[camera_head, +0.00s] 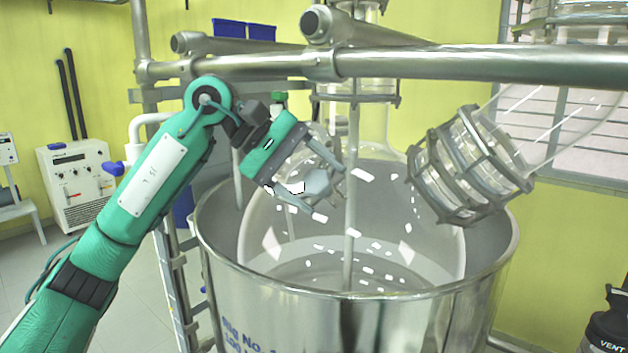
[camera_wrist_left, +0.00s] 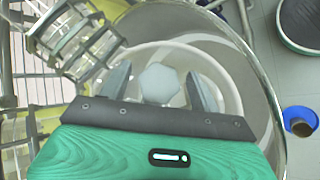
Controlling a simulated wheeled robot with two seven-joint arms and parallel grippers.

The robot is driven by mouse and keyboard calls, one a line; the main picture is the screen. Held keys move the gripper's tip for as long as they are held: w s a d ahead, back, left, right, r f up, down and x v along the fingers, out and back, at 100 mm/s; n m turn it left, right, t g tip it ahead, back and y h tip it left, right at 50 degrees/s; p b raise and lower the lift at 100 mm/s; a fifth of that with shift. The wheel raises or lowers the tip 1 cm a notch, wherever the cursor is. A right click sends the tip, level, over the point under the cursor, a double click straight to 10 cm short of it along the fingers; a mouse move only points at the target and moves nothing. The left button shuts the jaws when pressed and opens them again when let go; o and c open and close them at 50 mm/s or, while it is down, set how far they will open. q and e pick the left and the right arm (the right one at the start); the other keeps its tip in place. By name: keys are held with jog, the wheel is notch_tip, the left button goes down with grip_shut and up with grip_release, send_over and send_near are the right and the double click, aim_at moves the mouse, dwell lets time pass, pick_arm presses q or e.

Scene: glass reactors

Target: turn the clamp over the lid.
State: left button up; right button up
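My left gripper (camera_head: 324,188) reaches in from the left over the steel vessel, its two fingers spread apart. A grey, many-sided knob-like piece (camera_head: 317,183), which looks like the clamp, sits between the fingers. In the left wrist view this grey piece (camera_wrist_left: 159,84) lies between the fingers of the left gripper (camera_wrist_left: 158,72), with a gap visible on each side. The lid under it is mostly hidden by the gripper in the head view. My right gripper is in neither view.
The steel vessel (camera_head: 350,312) surrounds a round glass reactor (camera_head: 270,225). A clamped glass port (camera_head: 465,165) slants to the right. A steel pipe (camera_head: 440,64) crosses above the gripper. A vertical rod (camera_head: 352,205) stands close to its right. A white cabinet unit (camera_head: 80,180) stands at left.

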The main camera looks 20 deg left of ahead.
pick_arm(q)
jog(key=b+v, duration=0.2)
jog(key=v, duration=0.5)
jog(key=shift+a, duration=0.2)
jog(key=shift+r, duration=0.15)
